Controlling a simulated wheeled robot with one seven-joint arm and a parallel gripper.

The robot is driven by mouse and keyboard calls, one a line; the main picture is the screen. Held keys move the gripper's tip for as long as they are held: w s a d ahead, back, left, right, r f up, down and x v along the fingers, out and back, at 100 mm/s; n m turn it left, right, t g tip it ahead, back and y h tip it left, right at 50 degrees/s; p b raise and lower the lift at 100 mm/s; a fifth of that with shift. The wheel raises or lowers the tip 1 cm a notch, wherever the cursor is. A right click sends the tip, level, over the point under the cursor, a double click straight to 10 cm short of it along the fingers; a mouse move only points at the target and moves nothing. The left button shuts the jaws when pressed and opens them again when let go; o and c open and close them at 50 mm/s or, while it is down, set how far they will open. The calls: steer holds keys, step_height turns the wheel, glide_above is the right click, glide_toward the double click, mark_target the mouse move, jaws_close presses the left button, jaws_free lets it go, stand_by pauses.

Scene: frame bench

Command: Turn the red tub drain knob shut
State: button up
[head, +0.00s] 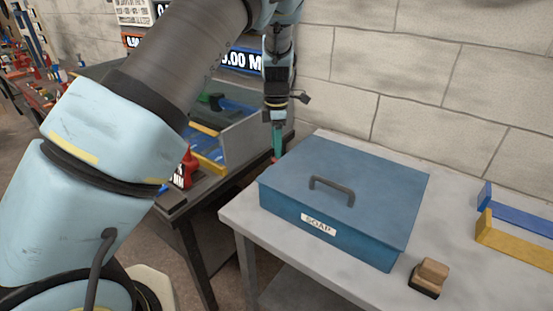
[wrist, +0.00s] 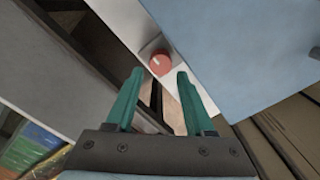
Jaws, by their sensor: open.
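The red knob (wrist: 160,63) shows in the wrist view as a round cap with a pale line across its top. It sits on a small grey mount at the light table's edge, beside the blue box. My gripper (wrist: 160,72) is open, with its two green fingers pointing toward the knob and the knob appearing between the tips. I cannot tell how far the tips are from it.
The blue lidded box (head: 340,185) labelled SOAP stands on the light table (head: 300,272). A wooden block (head: 430,275) sits at its front right, with blue (head: 520,212) and yellow (head: 515,238) brackets further right. A block wall (head: 420,70) rises close behind.

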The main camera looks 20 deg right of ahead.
step_height(320, 180, up, 6)
steer(key=shift+f+b, duration=0.1)
steer(key=shift+b, duration=0.4)
steer(key=w+a+m, duration=0.2)
steer(key=a+m, duration=0.1)
steer(key=a, duration=1)
steer(key=s+a+r+m, duration=0.1)
steer(key=s+a+m, duration=0.5)
steer(key=a, duration=0.6)
steer(key=s+a+r+m+t, duration=0.1)
steer(key=s+a+m, duration=0.6)
steer(key=a, duration=0.5)
steer(key=shift+t, duration=0.3)
